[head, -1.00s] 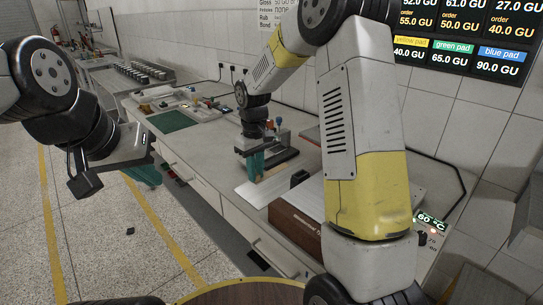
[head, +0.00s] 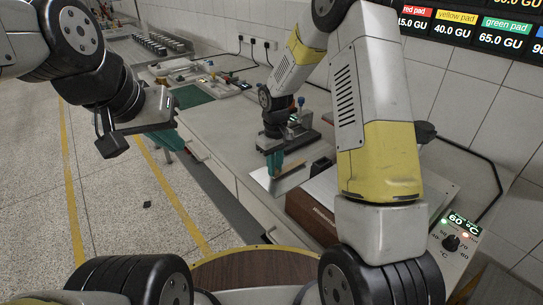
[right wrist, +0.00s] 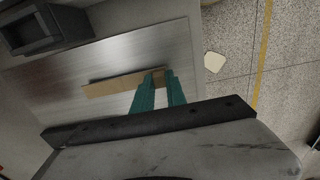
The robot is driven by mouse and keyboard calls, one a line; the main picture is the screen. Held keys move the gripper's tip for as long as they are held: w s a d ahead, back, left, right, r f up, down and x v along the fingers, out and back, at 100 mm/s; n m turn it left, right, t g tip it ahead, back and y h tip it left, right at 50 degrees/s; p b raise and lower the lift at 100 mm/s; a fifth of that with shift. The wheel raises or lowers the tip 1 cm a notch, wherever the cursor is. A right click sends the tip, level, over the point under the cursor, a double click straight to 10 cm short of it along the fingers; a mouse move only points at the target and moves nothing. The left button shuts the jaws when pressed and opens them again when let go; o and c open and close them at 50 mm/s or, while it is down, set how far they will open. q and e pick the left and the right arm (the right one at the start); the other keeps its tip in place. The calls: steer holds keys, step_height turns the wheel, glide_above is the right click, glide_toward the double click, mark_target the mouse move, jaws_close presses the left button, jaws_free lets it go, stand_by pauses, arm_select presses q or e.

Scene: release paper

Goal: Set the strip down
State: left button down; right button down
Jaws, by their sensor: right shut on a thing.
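A thin tan strip (right wrist: 108,87) shows in the right wrist view, lying across the view over a bare metal plate (right wrist: 160,48). My right gripper (right wrist: 159,78) is shut on the strip near its right end, with its teal fingers pointing down at the plate. In the head view the right gripper (head: 274,174) is low over the same plate (head: 260,182) on the bench. I cannot tell whether the strip touches the plate. My left gripper (head: 172,146) hangs at the left, away from the plate, and its jaw opening cannot be made out.
A brown wooden box (head: 312,217) stands close to the right of the plate, with a small black block (head: 320,166) by it. A heater dial (head: 450,243) reads 60 °C at the right.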

steer(key=shift+f, duration=0.4)
steer(key=shift+f, duration=0.2)
steer(key=c, duration=1.3)
jaws_free()
steer(key=shift+c, duration=0.2)
steer(key=shift+r, duration=0.1)
step_height(320, 180, up, 12)
steer(key=s+d+r+m+t+y, duration=0.1)
steer(key=s+d+r+m+t, duration=0.3)
steer(key=s+r, duration=0.75)
steer(key=s+d+r+m+t, duration=0.1)
steer(key=s+r, duration=0.1)
steer(key=s, duration=0.4)
steer(key=s+d+r+m+t+y, duration=0.1)
steer(key=s+d+r, duration=0.1)
steer(key=s, duration=0.4)
steer(key=shift+s+r, duration=0.25)
steer(key=shift+d, duration=0.1)
